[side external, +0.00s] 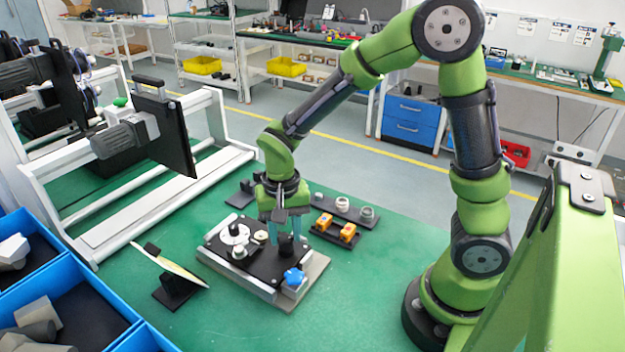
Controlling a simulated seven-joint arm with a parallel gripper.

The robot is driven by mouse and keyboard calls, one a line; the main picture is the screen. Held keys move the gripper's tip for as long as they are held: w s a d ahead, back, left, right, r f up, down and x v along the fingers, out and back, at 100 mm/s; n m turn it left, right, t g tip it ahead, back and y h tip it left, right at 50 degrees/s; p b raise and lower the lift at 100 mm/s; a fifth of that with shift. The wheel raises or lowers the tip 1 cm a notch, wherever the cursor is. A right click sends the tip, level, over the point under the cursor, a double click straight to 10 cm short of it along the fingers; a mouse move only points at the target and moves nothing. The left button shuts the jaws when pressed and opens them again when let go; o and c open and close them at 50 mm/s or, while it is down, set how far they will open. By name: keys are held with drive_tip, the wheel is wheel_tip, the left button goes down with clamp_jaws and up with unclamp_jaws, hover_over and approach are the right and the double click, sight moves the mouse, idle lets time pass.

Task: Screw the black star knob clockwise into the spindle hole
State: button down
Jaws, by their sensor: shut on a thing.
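My gripper (285,236) points down over the right back part of a black-topped fixture plate (262,264). It is shut on a dark piece, the black star knob (286,245), which sits low at the plate. The fingers partly cover the knob, and its lobes are too small to make out. The spindle hole is hidden under the knob and gripper. I cannot tell how deep the knob sits or whether it is threaded in.
Orange blocks (336,229) and a dark rack of grey parts (343,206) lie behind right. A tilted panel (170,264) stands left. Green mat is clear at front right.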

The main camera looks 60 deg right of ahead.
drive_tip(key=m, duration=0.3)
drive_tip(key=shift+m, duration=0.4)
drive_tip(key=m, duration=0.2)
drive_tip(key=shift+m, duration=0.3)
drive_tip(key=c, duration=1.1)
unclamp_jaws()
drive_tip(key=shift+m, duration=0.6)
drive_tip(key=o, duration=0.5)
